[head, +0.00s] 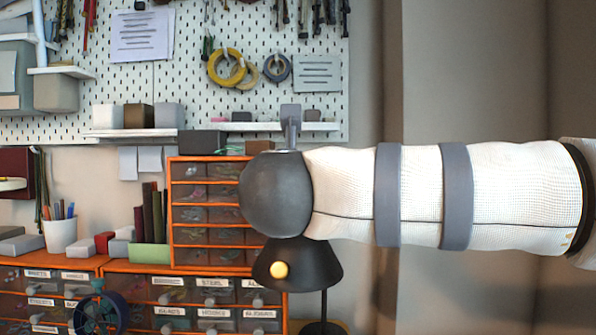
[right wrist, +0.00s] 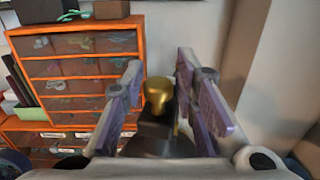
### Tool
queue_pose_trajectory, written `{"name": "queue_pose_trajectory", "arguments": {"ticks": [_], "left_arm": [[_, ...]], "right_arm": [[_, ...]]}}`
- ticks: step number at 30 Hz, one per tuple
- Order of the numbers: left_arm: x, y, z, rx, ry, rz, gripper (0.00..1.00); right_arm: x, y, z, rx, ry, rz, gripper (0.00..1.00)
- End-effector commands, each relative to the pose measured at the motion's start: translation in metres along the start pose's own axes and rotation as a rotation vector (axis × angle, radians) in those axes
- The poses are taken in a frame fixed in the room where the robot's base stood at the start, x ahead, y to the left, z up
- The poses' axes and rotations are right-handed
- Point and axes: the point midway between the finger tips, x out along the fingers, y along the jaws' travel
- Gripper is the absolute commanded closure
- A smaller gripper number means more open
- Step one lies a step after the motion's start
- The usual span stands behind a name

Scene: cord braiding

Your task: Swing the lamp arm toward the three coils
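The lamp's black shade (head: 310,268) shows in the head view below my right arm, with a round yellow knob or bulb (head: 279,270) on it and a thin dark stand (head: 323,308) underneath. In the right wrist view my right gripper (right wrist: 159,66) is open, its two grey-purple fingers apart. A gold knob (right wrist: 158,92) on a black part shows between them; I cannot tell whether a finger touches it. My arm hides part of the lamp in the head view. Three ring-shaped coils, yellow (head: 225,67), tan (head: 244,76) and dark blue (head: 277,68), hang on the pegboard. My left gripper is out of view.
An orange drawer cabinet (head: 206,161) stands left of the lamp, above a row of labelled drawers (head: 188,290). A white cup of pens (head: 60,235) and small blocks stand farther left. A plain wall is on the right.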

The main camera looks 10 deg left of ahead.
Motion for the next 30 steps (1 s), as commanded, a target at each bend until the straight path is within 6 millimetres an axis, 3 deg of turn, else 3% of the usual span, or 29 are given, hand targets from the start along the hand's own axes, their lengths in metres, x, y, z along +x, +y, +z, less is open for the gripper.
{"name": "queue_pose_trajectory", "arguments": {"ticks": [11, 22, 25, 30], "left_arm": [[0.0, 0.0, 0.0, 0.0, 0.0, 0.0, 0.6], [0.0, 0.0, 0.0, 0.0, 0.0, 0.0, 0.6], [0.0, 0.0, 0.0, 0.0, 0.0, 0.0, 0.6], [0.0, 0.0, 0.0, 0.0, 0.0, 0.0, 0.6]], "right_arm": [[-0.006, 0.001, 0.0, 0.0, 0.002, 0.005, 0.61], [-0.096, 0.001, 0.0, -0.002, 0.0, 0.005, 0.61], [-0.111, 0.001, 0.0, -0.001, 0.001, 0.004, 0.61], [-0.121, 0.0, -0.001, 0.0, 0.002, 0.002, 0.61]]}}
